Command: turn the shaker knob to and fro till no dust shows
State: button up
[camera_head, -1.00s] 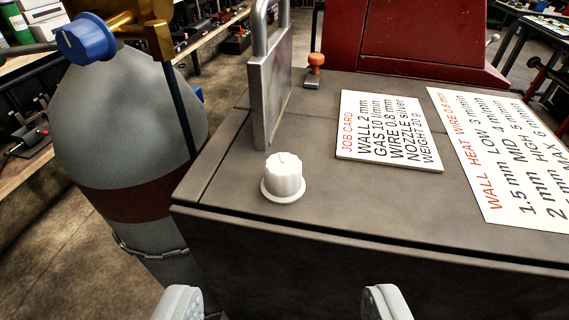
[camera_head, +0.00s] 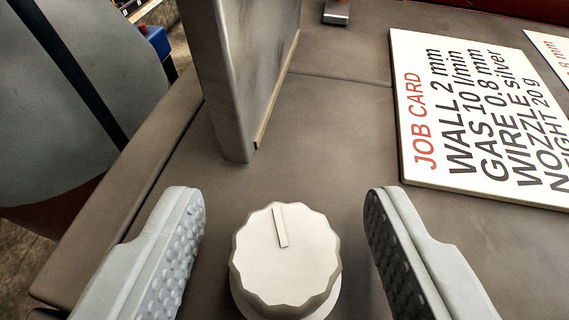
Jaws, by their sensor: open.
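A white scalloped knob (camera_head: 285,257) stands on the grey top of a cabinet, low in the middle of the view. A raised pointer line on its face points up and slightly left. My gripper (camera_head: 285,225) is open, with one grey padded finger on each side of the knob and a gap on both sides. The fingers do not appear to touch the knob. No dust can be made out in this view. The lower edge of the knob's base is cut off by the frame.
A metal plate (camera_head: 225,75) stands upright behind and left of the knob. A job card (camera_head: 470,110) lies flat at the right. A grey cylinder (camera_head: 70,100) is beyond the cabinet's left edge. The top (camera_head: 335,130) between plate and card is clear.

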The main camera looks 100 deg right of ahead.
jog(key=shift+s+d+f, duration=0.1)
jog(key=shift+d+f, duration=0.05)
jog(key=shift+d, duration=0.25)
jog(key=c, duration=1)
jog(key=shift+n+t, duration=0.3)
jog(key=n+t, duration=0.3)
jog(key=t, duration=0.1)
jog(key=shift+s, duration=0.1)
jog(key=n+t, duration=0.2)
jog(key=n+t+y, duration=0.1)
jog(key=n+t, duration=0.2)
jog(key=shift+y, duration=0.3)
jog(key=shift+n+t, duration=0.3)
jog(key=shift+t, duration=0.1)
